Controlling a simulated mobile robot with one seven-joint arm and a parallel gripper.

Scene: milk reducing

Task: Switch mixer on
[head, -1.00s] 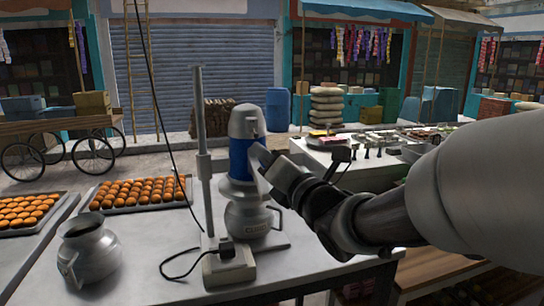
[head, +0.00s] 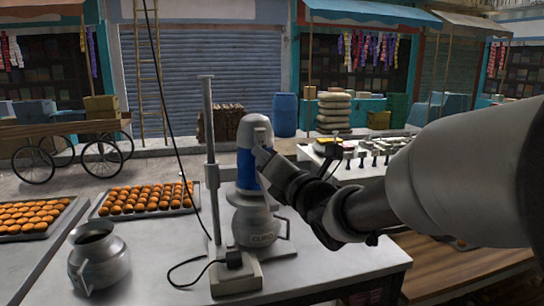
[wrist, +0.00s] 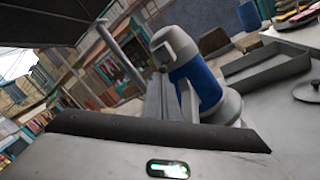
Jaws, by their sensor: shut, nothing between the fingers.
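The mixer (head: 246,167) stands upright on the grey table, with a silver top and a blue band, set over a silver pot (head: 254,226) beside a metal pole (head: 211,150). It also shows in the wrist view, tilted, as a silver and blue body (wrist: 205,88) just right of my fingers. My gripper (head: 262,158) is at the right side of the mixer's upper body, very close to it. In the wrist view my gripper (wrist: 163,88) is shut and empty. I cannot tell whether the fingertips touch the mixer. No switch can be made out.
A socket block (head: 236,272) with a plugged black cable sits at the pole's base. An open silver pot (head: 97,258) stands front left. Trays of orange-brown buns (head: 148,213) lie behind it. A hanging cable (head: 170,110) drops past the pole.

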